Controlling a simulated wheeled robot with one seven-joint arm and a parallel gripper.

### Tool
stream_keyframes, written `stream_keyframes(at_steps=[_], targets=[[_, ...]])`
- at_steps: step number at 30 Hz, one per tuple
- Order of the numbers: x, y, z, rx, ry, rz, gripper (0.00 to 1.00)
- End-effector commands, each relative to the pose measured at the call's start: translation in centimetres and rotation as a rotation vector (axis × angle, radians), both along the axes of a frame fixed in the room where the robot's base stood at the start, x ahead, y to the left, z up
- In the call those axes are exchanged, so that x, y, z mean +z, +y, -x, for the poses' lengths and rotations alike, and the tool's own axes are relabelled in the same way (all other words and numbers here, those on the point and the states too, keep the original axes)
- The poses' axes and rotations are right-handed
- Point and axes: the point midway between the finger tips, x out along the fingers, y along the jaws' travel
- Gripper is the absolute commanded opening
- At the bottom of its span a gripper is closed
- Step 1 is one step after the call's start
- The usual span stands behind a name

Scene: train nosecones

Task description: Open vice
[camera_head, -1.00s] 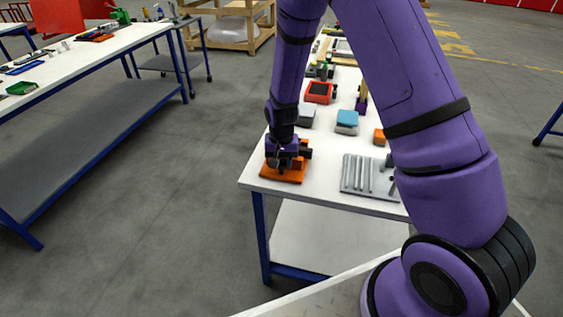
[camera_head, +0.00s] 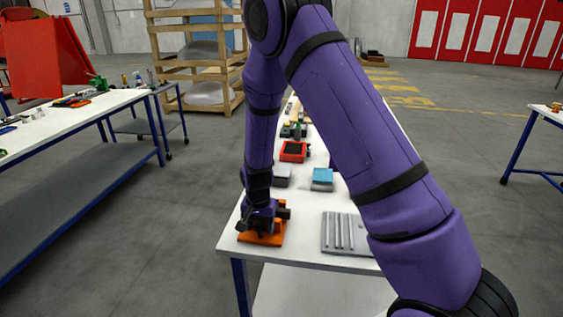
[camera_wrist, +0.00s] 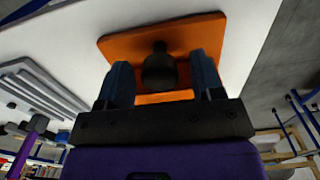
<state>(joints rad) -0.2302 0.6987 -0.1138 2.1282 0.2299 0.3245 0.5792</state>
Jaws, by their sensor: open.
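An orange piece (camera_head: 260,239) lies at the near left corner of the white table. In the wrist view the orange piece (camera_wrist: 125,45) shows as a flat plate with a dark round knob (camera_wrist: 158,68) on it. It may be the vice; its jaws cannot be made out. My gripper (camera_head: 259,222) is down at this piece and hides part of it. In the wrist view the two fingers of my gripper (camera_wrist: 162,78) are apart, one on each side of the knob. I cannot tell whether they touch it.
A grey ribbed plate (camera_head: 345,233) lies to the right of the orange piece. A blue-topped block (camera_head: 322,178) and a red box (camera_head: 293,151) lie farther back. Another table (camera_head: 105,112) stands at left with tools. Open floor separates the tables.

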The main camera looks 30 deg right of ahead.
Motion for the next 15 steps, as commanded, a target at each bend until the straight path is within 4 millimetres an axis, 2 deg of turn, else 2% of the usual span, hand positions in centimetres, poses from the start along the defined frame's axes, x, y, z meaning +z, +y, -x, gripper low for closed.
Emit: stream_keyframes(at_steps=[15], targets=[[9.0,0.1,0.0,-0.011,-0.003,-0.001,0.61]])
